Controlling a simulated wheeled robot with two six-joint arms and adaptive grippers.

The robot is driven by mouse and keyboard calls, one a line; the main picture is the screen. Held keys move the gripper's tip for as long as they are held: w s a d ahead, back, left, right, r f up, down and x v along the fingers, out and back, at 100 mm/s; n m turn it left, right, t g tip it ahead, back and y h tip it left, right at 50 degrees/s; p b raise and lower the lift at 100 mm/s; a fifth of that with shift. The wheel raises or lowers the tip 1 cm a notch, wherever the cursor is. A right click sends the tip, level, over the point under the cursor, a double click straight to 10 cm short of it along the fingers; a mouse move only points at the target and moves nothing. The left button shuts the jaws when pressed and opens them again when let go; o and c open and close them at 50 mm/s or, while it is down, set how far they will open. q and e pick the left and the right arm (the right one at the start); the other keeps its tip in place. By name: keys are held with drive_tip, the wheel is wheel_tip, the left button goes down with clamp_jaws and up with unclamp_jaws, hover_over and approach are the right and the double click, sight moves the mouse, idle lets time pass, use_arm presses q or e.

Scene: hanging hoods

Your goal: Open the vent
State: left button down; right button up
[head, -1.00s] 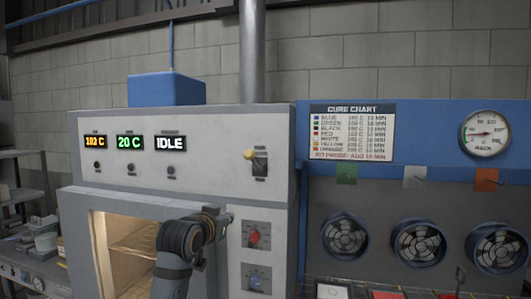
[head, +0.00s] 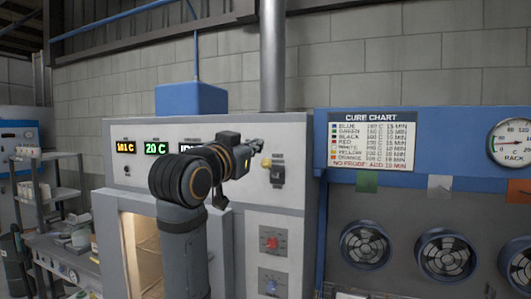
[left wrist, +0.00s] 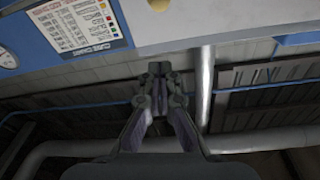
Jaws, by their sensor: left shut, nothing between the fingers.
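A dark lever plate (head: 277,172) with a yellow knob (head: 266,162) is on the grey oven's front panel; the knob points left. No label there can be read as a vent. My left gripper (head: 259,144) is shut and empty, just above and a little left of the knob in the head view. I cannot tell whether it touches the panel. In the left wrist view the closed fingers (left wrist: 160,70) point up the picture, and a yellowish round part (left wrist: 160,4), likely the knob, is cut by the top edge. My right gripper is not in view.
The oven (head: 230,130) shows lit displays; my left arm hides one partly. A red knob (head: 271,243) and a blue knob (head: 271,286) sit below the lever. A cure chart (head: 371,141) and fans (head: 365,245) are to the right. A shelf cart (head: 45,190) stands left.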

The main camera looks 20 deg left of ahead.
use_arm(q)
drive_tip(key=r+p, duration=0.1)
drive_tip(key=p, duration=0.4)
hover_over(267, 164)
drive_tip(key=shift+w+d+r, duration=0.15)
drive_tip(key=shift+w, duration=0.2)
drive_tip(key=f, duration=0.1)
drive_tip(key=f+p, duration=0.1)
drive_tip(key=shift+s+a+f, duration=0.2)
drive_tip(key=shift+s+f, duration=0.15)
drive_tip(key=shift+f, duration=0.05)
drive_tip(key=shift+s+a+f, duration=0.25)
drive_tip(key=shift+s+f, duration=0.05)
drive_tip(key=shift+f, duration=0.35)
drive_tip(key=shift+w+d, duration=0.1)
drive_tip(key=shift+d, duration=0.05)
